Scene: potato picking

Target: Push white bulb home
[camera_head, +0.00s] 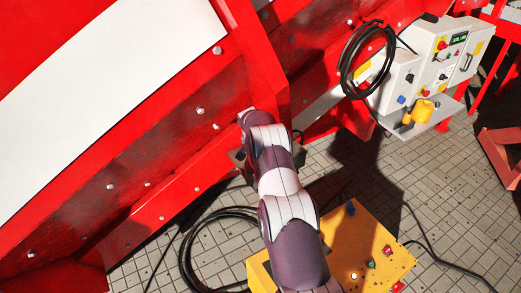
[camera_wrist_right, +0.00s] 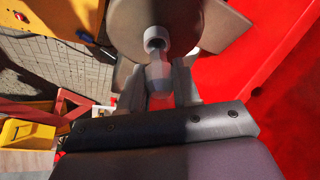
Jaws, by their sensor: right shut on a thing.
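In the right wrist view, my right gripper (camera_wrist_right: 159,72) is shut on a pale, whitish bulb (camera_wrist_right: 158,84), which sits between the two grey fingers. Just beyond the bulb's far end is a white ring-shaped socket (camera_wrist_right: 156,36) with a dark opening, set on a grey-brown rounded plate (camera_wrist_right: 120,22). The bulb lines up closely with the ring; I cannot tell how deep it sits in it. In the head view, my right arm reaches up to the red machine's lower beam, and the arm hides the gripper and bulb. My left gripper is not in view.
The red machine frame (camera_head: 170,205) with bolts fills the left. A yellow box with buttons (camera_head: 345,250) stands by my arm. Black cable (camera_head: 190,250) lies coiled on the tiled floor (camera_head: 440,190). A grey control cabinet (camera_head: 425,60) is at upper right.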

